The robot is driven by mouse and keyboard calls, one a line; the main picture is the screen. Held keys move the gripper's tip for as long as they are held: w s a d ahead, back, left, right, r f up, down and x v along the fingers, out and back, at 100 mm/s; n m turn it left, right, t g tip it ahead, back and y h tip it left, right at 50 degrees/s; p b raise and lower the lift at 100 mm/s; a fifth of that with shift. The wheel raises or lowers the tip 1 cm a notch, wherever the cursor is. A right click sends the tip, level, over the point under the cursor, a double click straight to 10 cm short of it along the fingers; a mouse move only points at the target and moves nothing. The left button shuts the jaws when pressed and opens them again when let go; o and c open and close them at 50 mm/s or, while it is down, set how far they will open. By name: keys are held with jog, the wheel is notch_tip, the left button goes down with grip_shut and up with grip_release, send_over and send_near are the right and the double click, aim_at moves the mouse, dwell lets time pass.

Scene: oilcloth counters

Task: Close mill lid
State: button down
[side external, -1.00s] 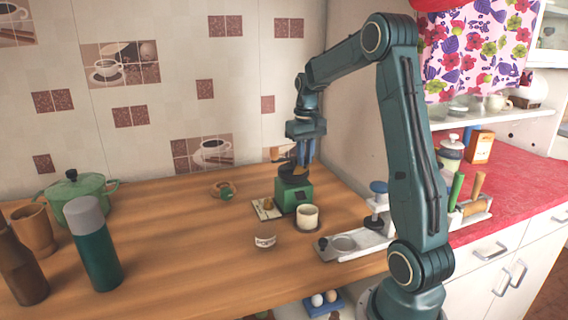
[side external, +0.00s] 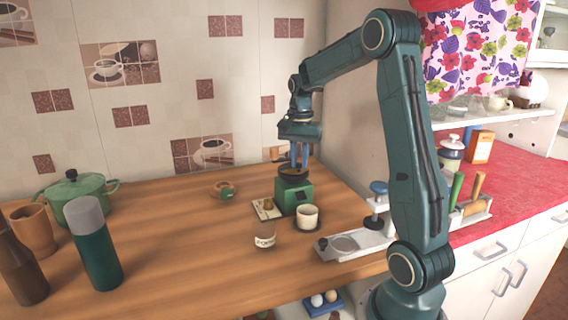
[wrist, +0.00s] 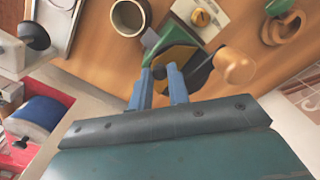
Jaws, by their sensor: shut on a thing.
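The mill (side external: 294,195) is a green box with a dark round top, standing on the wooden counter. Its wooden crank knob (wrist: 235,66) shows in the wrist view, right of the dark top. My gripper (side external: 299,166) points down at the mill's top. The fingers hide the gripped part, and I cannot tell exactly how far the lid is open. The mill's green body (wrist: 150,40) shows beyond them.
A cream cup (side external: 307,215) stands close in front of the mill. A tamping stand (side external: 350,243) is at the right. The counter's middle left is clear.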

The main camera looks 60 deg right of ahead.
jog(key=shift+w+a+m, duration=0.1)
jog(key=shift+a+m, duration=0.05)
jog(key=shift+m, duration=0.45)
jog(key=c, duration=1.3)
grip_release()
jog(key=shift+c, duration=0.2)
